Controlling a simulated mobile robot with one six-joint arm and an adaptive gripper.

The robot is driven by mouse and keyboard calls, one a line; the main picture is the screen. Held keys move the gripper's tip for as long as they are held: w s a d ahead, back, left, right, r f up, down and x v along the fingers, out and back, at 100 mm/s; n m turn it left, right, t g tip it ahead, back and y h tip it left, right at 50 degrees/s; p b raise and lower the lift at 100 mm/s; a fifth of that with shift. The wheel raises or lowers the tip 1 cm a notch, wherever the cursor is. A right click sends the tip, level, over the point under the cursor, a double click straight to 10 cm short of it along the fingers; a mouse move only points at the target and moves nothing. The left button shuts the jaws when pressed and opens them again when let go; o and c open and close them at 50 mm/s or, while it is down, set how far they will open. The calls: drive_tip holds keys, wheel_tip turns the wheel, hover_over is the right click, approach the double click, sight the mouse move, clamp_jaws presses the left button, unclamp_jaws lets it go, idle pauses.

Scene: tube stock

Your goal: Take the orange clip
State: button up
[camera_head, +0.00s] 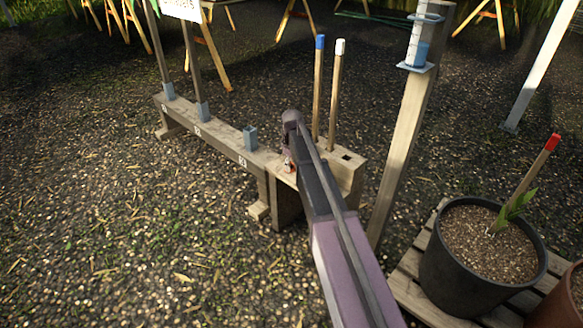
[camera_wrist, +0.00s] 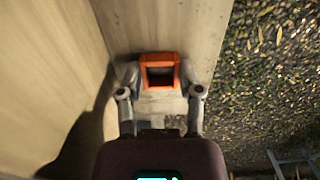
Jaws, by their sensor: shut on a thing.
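The orange clip (camera_wrist: 160,59) is a small square orange frame with a dark opening. In the wrist view it sits between the two fingers of my gripper (camera_wrist: 160,76), against a pale wooden surface. The fingers are shut on its left and right sides. In the head view my gripper (camera_head: 288,163) is at the near end of the wooden bench, by the block with the stakes. My arm hides most of that spot, and I cannot clearly make out the clip there. I cannot tell whether the clip touches the wood.
A low wooden bench (camera_head: 225,143) with grey sockets runs to the left. A blue-tipped stake (camera_head: 318,90) and a white-tipped stake (camera_head: 336,95) stand in a wooden block (camera_head: 351,172). A post (camera_head: 402,150) stands right of my arm. A black pot (camera_head: 455,280) sits on slats at right.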

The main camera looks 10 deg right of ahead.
drive_tip(key=shift+r, duration=0.15)
wheel_tip(320, 180, up, 3)
drive_tip(key=p, duration=0.3)
drive_tip(key=s+r+p, duration=0.1)
drive_tip(key=s+p, duration=0.1)
drive_tip(key=s, duration=1.4)
drive_tip(key=shift+a+r, duration=0.35)
drive_tip(key=shift+r+p, duration=0.75)
drive_tip(key=shift+p, duration=0.05)
